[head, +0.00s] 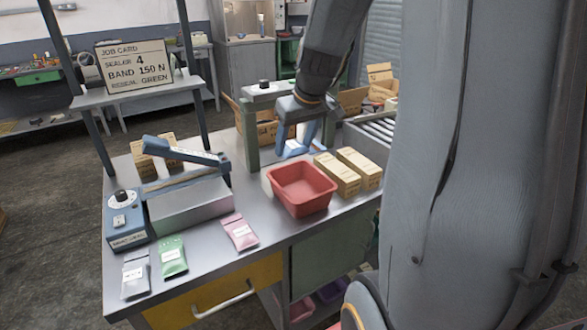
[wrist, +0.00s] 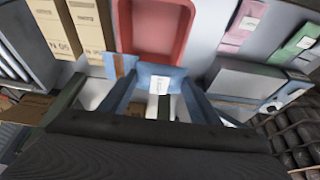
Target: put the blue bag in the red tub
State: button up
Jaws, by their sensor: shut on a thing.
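My gripper (head: 293,140) is shut on the blue bag (head: 296,149) and holds it near the back of the bench. In the wrist view the blue bag (wrist: 162,73) with its white label shows between the fingertips (wrist: 160,88). The red tub (head: 302,190) stands on the bench just in front of the held bag, and its visible inside is empty. The tub (wrist: 151,45) also shows just beyond the bag in the wrist view. I cannot tell the exact height of the bag above the bench.
Two cartons (head: 348,172) stand right of the tub. A pink bag (head: 240,232), a green bag (head: 172,256) and a grey bag (head: 135,276) lie at the front left. A sealer (head: 188,205) stands behind them. A green-grey stand (head: 248,135) rises left of my gripper.

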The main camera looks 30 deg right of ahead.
jog(key=f, duration=0.3)
jog(key=shift+a+f, duration=0.25)
jog(key=shift+f, duration=0.15)
notch_tip(320, 180, down, 4)
jog(key=shift+r, duration=0.1)
jog(key=shift+f+b, duration=0.7)
jog(key=o, duration=1.1)
jog(key=shift+r, duration=0.1)
